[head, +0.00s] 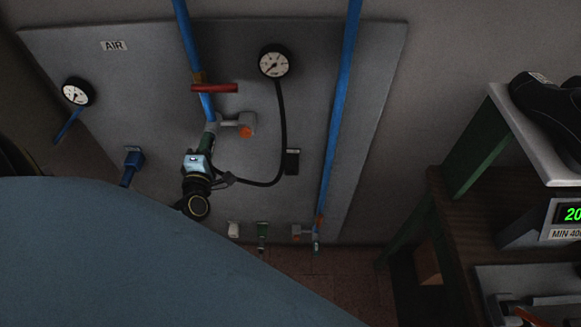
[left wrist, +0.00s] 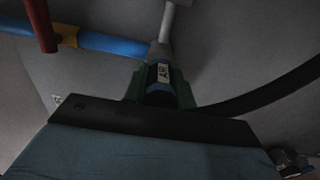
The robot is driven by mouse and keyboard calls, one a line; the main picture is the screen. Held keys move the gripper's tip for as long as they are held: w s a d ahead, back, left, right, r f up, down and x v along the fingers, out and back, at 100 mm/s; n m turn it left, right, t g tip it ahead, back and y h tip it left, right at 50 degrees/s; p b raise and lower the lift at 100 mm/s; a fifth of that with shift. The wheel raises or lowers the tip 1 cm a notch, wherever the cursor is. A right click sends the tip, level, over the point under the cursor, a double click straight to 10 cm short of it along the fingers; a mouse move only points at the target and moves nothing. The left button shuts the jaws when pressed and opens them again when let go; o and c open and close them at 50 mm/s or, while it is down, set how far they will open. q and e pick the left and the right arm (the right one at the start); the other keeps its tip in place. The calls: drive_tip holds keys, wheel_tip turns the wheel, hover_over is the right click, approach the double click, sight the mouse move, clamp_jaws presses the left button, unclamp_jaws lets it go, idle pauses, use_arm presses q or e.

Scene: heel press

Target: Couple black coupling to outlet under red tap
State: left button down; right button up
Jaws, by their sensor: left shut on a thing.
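The red tap (head: 214,88) sits on a blue pipe on the grey wall panel, and also shows in the left wrist view (left wrist: 42,25). Below it is a grey outlet (head: 212,126) with a side branch. My left gripper (head: 207,142) is just under this outlet. In the left wrist view its green fingers (left wrist: 160,88) are shut around the dark coupling (left wrist: 159,80), which carries a small label. The coupling's upper end meets or nearly meets the grey outlet (left wrist: 158,50); I cannot tell whether it is seated. The fingers mostly hide it in the head view. My right gripper is out of view.
A black hose (head: 282,125) runs from a round gauge (head: 274,63) down to the coupling. A blue fitting (head: 132,164) and several small fittings line the panel's lower part. A second blue pipe (head: 341,90) stands right. A bench with a green display (head: 571,214) is far right.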

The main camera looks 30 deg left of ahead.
use_arm(q)
drive_tip(key=c, duration=1.1)
unclamp_jaws()
drive_tip(key=shift+w+a, duration=0.1)
drive_tip(key=shift+w, duration=0.05)
drive_tip(key=shift+o, duration=0.2)
drive_tip(key=b+v, duration=0.2)
drive_tip(key=v, duration=1.1)
drive_tip(key=shift+d, duration=0.2)
drive_tip(key=shift+f, duration=0.15)
